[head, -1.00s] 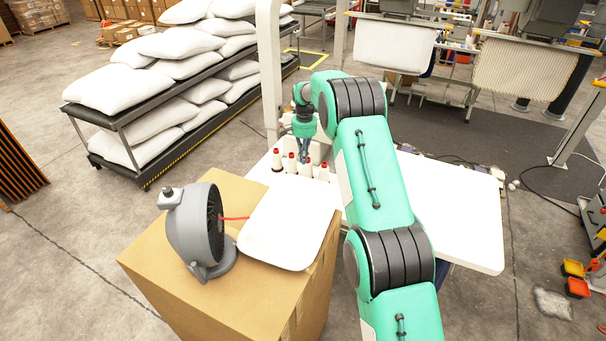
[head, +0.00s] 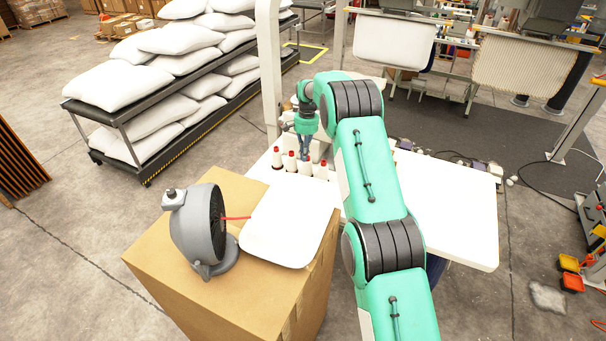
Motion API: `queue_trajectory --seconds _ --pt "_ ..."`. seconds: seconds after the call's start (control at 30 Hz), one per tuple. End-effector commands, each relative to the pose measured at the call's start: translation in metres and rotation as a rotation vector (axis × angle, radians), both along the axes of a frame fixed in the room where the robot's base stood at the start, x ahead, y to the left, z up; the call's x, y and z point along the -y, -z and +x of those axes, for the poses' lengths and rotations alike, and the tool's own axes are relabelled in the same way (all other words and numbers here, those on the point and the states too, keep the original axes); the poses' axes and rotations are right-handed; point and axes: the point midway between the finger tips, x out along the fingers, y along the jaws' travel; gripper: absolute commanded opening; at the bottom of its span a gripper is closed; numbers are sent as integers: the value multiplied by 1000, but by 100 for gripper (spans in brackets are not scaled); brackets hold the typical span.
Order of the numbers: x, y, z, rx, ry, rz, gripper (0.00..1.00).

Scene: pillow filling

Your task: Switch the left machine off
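The machines are hard to make out. A white upright frame (head: 268,70) rises behind the white table, and my arm hides much of what stands around it. At the back, two stations hold a white panel (head: 394,42) and a ribbed cream panel (head: 512,66). No switch can be made out. My gripper (head: 305,158) points down over the far left part of the table, just behind several red-topped white spools (head: 291,162). It is small and partly merged with the spools, so I cannot see whether its fingers are open or shut.
A grey fan (head: 198,232) and a white pillow (head: 290,225) sit on a cardboard box (head: 165,255) at front left. The white table (head: 462,205) is clear on its right. A rack (head: 150,150) of white pillows stands at back left.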

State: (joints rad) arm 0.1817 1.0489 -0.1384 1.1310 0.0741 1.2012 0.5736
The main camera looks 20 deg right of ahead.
Motion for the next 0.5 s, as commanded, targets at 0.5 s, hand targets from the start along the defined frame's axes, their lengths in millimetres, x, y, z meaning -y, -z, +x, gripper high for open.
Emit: queue_trajectory --seconds 0.5 --pt "-5 51 -5 -4 0 1 0"
